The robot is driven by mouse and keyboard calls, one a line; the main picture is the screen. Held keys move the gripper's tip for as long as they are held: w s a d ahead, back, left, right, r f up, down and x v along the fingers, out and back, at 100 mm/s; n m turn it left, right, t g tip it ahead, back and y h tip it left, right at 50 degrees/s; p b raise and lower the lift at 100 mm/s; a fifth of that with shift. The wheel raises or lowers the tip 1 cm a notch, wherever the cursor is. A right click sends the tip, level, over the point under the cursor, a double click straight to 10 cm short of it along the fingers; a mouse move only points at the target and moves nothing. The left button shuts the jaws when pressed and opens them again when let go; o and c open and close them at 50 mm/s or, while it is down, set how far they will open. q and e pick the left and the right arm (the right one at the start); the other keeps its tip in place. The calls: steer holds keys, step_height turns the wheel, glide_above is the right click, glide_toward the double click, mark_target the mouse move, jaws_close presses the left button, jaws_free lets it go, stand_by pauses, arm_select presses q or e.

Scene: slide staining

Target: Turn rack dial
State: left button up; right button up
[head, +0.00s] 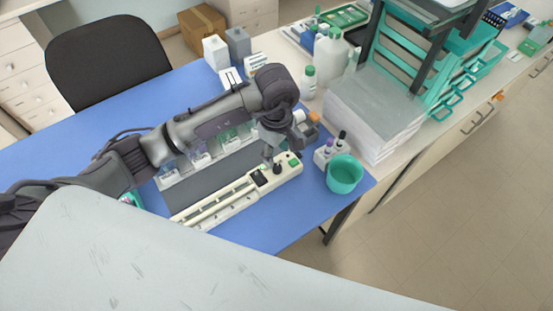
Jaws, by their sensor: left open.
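A long cream staining rack (232,200) lies on the blue table, with slots along its left part and a control end at the right. On that end are a dark dial (260,178) and a green button (294,162). My left gripper (272,163) points down over the control end, close to the dial. It is open, with nothing seen between its fingers. Whether a finger touches the dial cannot be told at this size. My left arm covers part of the rack's back side. My right gripper does not show.
A teal cup (345,174) and a small holder with bottles (329,153) stand right of the rack. White staining jars (200,160) stand behind it, partly under my arm. A stack of white sheets (375,112) fills the back right. Blue table (275,232) is clear in front.

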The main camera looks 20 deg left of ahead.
mark_target(277, 166)
arm_select(q)
step_height(277, 166, down, 6)
steer(key=shift+w+r+p, duration=0.15)
steer(key=shift+p, duration=0.55)
steer(key=shift+f, duration=0.55)
jaws_close()
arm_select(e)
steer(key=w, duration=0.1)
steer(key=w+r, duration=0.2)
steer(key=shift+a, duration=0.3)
